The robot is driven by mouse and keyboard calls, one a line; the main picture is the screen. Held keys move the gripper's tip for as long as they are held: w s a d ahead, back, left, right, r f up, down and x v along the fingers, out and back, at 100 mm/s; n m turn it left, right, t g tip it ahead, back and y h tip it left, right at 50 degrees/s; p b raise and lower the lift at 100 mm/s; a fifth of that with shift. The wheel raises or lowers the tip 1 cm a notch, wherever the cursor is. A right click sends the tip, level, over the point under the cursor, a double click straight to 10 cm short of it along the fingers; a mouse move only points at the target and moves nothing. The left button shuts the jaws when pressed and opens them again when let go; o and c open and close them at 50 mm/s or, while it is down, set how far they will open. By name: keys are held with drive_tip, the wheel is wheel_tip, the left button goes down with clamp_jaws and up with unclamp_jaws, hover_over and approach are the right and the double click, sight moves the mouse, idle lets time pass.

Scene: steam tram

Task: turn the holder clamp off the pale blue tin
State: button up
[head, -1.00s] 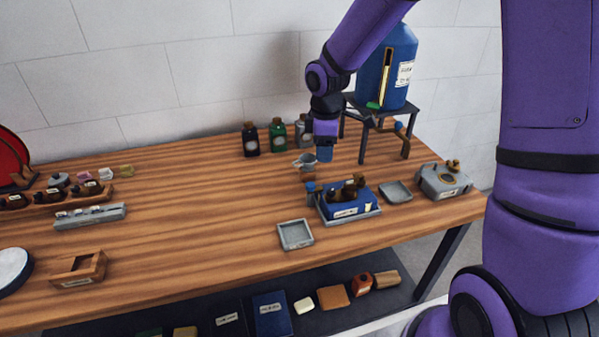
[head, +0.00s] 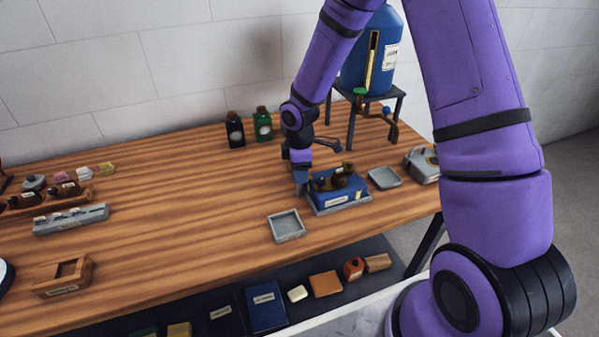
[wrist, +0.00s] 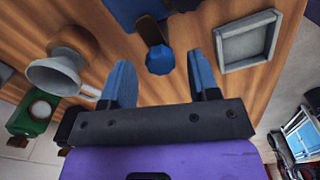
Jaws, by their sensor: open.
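A blue block-shaped unit (head: 338,197) with brown fittings on top sits on a grey base. In the wrist view a blue faceted knob (wrist: 160,61) on a short brown and black arm (wrist: 150,32) shows beside dark blue parts; it may be the holder clamp. I cannot pick out a pale blue tin for certain. My gripper (head: 301,184) is low at the left end of the blue unit and covers that end in the head view. In the wrist view its blue fingers (wrist: 161,68) are open, apart, on either side of the knob's line; contact cannot be told.
An empty grey tray (head: 286,226) lies in front of the unit; another (head: 384,178) lies to its right. A grey funnel-shaped cup (wrist: 55,72) and green bottle (head: 263,124) are near. A blue tank (head: 365,55) stands on a raised stand behind. The table's middle-left is clear.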

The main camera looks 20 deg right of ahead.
drive_tip(key=shift+f, duration=0.65)
drive_tip(key=c, duration=0.9)
